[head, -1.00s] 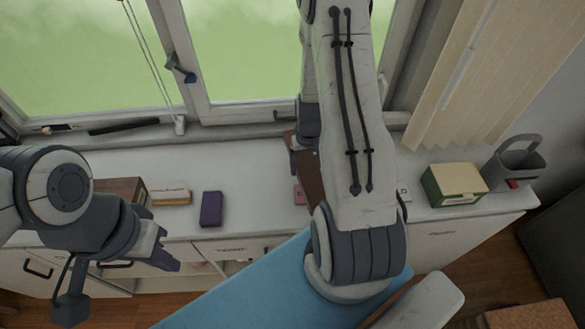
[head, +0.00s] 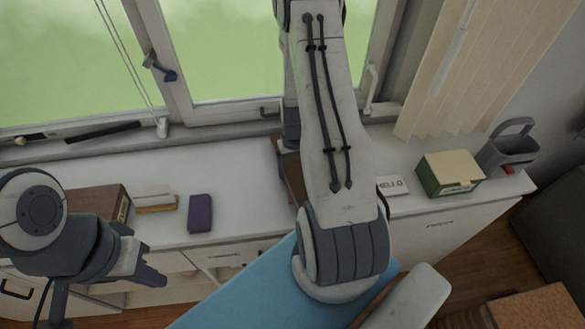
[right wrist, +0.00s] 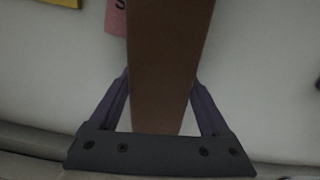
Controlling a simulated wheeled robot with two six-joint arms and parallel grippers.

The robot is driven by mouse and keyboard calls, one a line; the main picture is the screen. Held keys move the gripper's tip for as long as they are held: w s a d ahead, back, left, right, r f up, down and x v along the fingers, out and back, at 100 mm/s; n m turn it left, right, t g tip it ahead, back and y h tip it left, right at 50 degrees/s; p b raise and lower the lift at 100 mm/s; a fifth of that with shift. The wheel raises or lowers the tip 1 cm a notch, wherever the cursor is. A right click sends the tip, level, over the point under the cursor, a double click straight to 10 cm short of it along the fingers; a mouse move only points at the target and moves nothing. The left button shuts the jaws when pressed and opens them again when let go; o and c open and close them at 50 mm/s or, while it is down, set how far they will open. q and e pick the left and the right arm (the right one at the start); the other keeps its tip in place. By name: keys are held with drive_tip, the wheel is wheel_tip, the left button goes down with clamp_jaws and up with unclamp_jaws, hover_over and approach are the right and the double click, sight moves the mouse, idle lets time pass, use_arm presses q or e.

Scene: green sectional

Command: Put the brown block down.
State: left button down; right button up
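The brown block (right wrist: 166,70) is long and sits between the two purple fingers of my right gripper (right wrist: 162,108) in the right wrist view. The fingers touch its sides. In the head view only a strip of the brown block (head: 295,180) shows beside my right arm, over the white counter (head: 240,172); the arm hides the rest. I cannot tell whether the block touches the counter. My left gripper (head: 150,277) is at the lower left, in front of the counter's edge, away from the block. Its finger gap is not clear.
On the counter are a brown box (head: 92,206), a cream-and-orange item (head: 154,198), a purple block (head: 200,213), a HELLO card (head: 392,186), a green-and-cream box (head: 450,174) and a grey container (head: 512,150). A pink item (right wrist: 117,18) lies beside the held block. The window stands behind.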

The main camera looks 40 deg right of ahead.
drive_tip(key=shift+o, duration=1)
drive_tip(key=shift+r, duration=0.1)
